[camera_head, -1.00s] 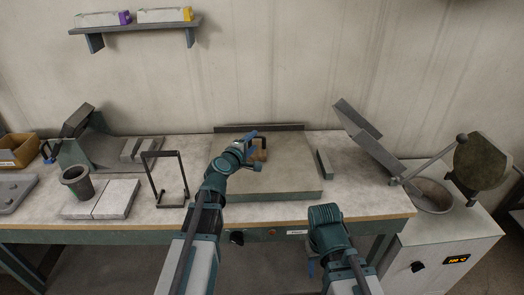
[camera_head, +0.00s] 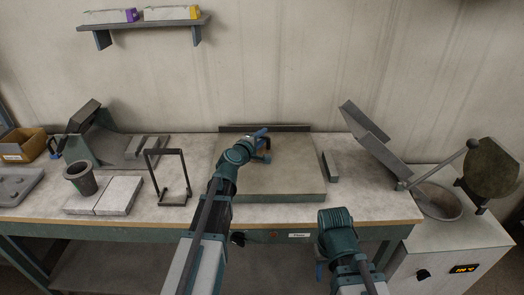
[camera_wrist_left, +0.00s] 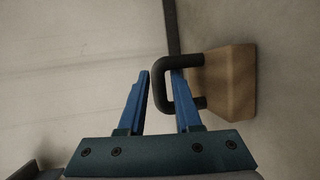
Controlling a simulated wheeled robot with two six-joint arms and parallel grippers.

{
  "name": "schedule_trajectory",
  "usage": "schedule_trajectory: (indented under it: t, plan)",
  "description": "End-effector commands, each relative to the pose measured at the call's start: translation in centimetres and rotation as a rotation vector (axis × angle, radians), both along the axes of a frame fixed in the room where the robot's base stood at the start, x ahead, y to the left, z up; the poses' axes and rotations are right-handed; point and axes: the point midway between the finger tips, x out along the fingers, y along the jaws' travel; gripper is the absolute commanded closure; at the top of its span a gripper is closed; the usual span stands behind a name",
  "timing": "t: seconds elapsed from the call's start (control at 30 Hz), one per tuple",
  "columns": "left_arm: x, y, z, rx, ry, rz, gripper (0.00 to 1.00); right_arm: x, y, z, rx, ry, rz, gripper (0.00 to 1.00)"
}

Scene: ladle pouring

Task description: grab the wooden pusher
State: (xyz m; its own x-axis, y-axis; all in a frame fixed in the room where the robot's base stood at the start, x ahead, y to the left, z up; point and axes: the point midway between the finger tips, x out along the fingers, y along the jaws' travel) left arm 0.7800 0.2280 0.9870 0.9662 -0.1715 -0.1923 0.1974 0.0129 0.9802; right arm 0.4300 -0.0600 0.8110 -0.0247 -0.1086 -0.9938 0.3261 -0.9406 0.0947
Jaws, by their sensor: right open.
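The wooden pusher is a tan wooden block (camera_wrist_left: 232,82) with a black U-shaped handle (camera_wrist_left: 158,88), at the right of the left wrist view. My left gripper (camera_wrist_left: 160,75) has its two blue fingers apart. The handle's bar lies between them, and the right finger reaches into the handle's loop. A gap shows beside the left finger. In the head view my left gripper (camera_head: 263,142) is over the back of the grey slab and hides nearly all of the pusher. My right gripper (camera_head: 320,271) is low in front of the bench, partly hidden by its own wrist, away from the pusher.
The flat slab (camera_head: 290,178) has a raised dark bar (camera_head: 265,128) behind it. A black frame stand (camera_head: 170,180) is left of it. A dark cup (camera_head: 80,178) stands further left. A tilted metal chute (camera_head: 375,140) and the furnace pot (camera_head: 438,201) are at the right.

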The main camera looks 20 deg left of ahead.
Motion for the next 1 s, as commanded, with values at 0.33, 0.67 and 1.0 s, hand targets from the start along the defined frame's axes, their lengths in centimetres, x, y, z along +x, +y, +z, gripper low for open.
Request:
schedule_trajectory:
  t: [0.33, 0.67, 1.0]
  plan:
    - [0.00, -0.01, -0.01, 0.000, 0.000, 0.000, 1.00, 0.00, 0.00, 0.00, 0.000, 0.000, 0.000, 0.50]
    - [0.00, -0.01, -0.01, 0.000, 0.000, 0.000, 1.00, 0.00, 0.00, -0.01, 0.000, 0.000, 0.000, 0.50]
    - [-0.02, -0.02, -0.02, 0.000, 0.000, 0.000, 1.00, 0.00, 0.00, -0.01, 0.000, 0.000, 0.000, 0.50]
